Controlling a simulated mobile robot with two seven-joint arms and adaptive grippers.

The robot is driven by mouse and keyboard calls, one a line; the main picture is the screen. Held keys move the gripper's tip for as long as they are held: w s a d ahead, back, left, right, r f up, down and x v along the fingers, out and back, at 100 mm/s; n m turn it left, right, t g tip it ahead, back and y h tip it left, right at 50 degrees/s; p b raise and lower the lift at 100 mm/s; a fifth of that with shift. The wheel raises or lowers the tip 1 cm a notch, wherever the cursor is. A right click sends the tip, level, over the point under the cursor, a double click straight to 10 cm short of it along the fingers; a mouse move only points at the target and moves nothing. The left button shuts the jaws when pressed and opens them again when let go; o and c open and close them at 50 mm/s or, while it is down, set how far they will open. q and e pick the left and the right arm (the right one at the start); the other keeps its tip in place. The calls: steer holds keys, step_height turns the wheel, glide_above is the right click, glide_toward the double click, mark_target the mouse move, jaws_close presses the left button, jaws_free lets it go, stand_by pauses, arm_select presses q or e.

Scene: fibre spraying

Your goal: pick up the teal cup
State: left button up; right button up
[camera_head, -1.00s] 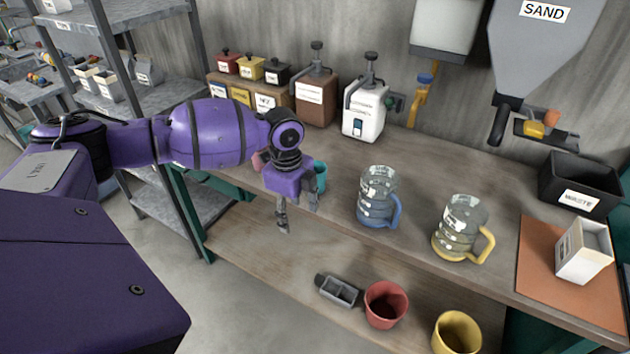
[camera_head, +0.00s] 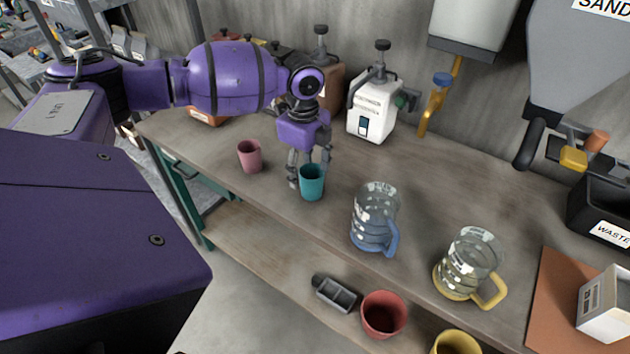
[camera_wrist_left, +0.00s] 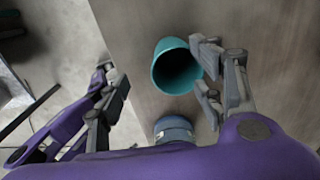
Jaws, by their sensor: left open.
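The teal cup (camera_head: 312,186) stands upright on the workbench in the head view, near its front edge. My left gripper (camera_head: 309,168) is open and points down at the cup from behind it; one finger shows at the cup's left and the other at its upper right. In the left wrist view the cup (camera_wrist_left: 177,68) lies ahead between the spread fingers of the gripper (camera_wrist_left: 160,82), much closer to the right-hand finger, which overlaps its edge. I cannot tell whether that finger touches it. My right gripper is not in view.
A pink cup (camera_head: 250,156) stands left of the teal cup. A blue-handled jug (camera_head: 375,218) and a yellow-handled jug (camera_head: 469,264) stand to the right. A white dispenser (camera_head: 372,106) is behind. Red (camera_head: 384,314) and yellow cups sit on the lower shelf.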

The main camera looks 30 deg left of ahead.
mark_target(307, 194)
arm_select(q)
steer(key=f, duration=0.1)
steer(key=s+f, duration=0.1)
steer(key=f+b, duration=0.1)
steer(key=shift+s+f, duration=0.3)
steer(key=shift+s, duration=0.1)
steer(key=f, duration=0.1)
steer(key=f+b, duration=0.1)
steer(key=f, duration=0.1)
steer(key=f+b, duration=0.1)
steer(key=shift+w+d+f, duration=0.2)
steer(key=shift+w+f, duration=0.1)
steer(key=shift+w, duration=0.1)
steer(key=shift+f+b, duration=0.2)
steer(key=shift+b, duration=0.15)
steer(key=shift+w+r, duration=0.2)
steer(key=shift+r, duration=0.3)
steer(key=shift+w, duration=0.1)
steer(key=c, duration=0.6)
steer(key=shift+c, duration=1.3)
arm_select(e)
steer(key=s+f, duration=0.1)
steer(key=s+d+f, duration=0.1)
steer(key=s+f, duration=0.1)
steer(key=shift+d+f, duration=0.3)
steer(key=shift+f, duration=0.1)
